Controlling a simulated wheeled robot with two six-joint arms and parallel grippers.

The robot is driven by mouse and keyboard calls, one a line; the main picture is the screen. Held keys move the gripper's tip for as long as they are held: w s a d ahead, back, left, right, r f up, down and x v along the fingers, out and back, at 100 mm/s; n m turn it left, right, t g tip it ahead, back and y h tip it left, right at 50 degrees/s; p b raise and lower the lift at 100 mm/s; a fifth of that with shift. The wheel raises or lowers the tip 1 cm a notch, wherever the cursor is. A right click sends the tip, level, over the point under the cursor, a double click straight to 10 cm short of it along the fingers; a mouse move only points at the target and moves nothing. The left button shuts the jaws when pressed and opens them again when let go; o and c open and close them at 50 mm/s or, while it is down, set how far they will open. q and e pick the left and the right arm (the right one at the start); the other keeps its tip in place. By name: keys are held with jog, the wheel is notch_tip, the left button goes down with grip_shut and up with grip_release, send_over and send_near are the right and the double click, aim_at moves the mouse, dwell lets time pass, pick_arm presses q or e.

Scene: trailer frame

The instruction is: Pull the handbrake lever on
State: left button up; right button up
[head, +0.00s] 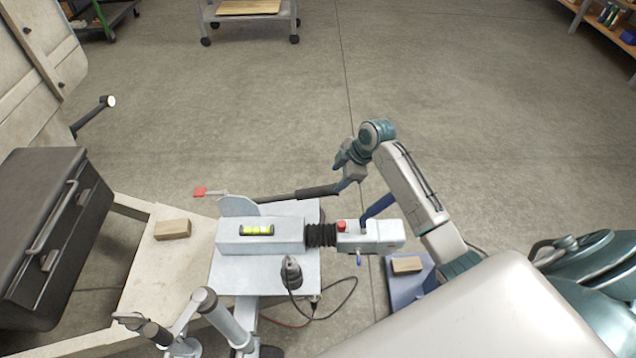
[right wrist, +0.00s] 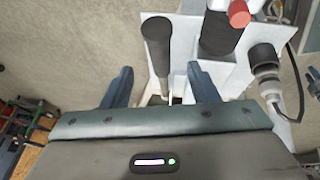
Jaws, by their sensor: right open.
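The handbrake lever (head: 265,198) lies nearly level along the far side of the drawbar, and its black grip (head: 318,191) points right. In the right wrist view the grip (right wrist: 157,45) shows end-on, between the lines of my two fingers. My right gripper (head: 361,195) is open with its fingers spread near the free end of the grip. The gripper (right wrist: 160,68) holds nothing in the right wrist view. I cannot tell whether a finger touches the grip.
The coupling head (head: 385,236) with its red button (head: 341,225) and black bellows (head: 320,235) sits just nearer than the lever. A spirit level (head: 256,230), a plug with cable (head: 291,272) and a jockey wheel post (head: 228,320) are close by.

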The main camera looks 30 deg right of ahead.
aim_at(327, 188)
jog(key=shift+w+f, duration=0.25)
jog(key=shift+w, duration=0.05)
jog(key=x, duration=1)
jog(key=shift+s+a, duration=0.1)
jog(key=shift+r, duration=0.1)
grip_shut()
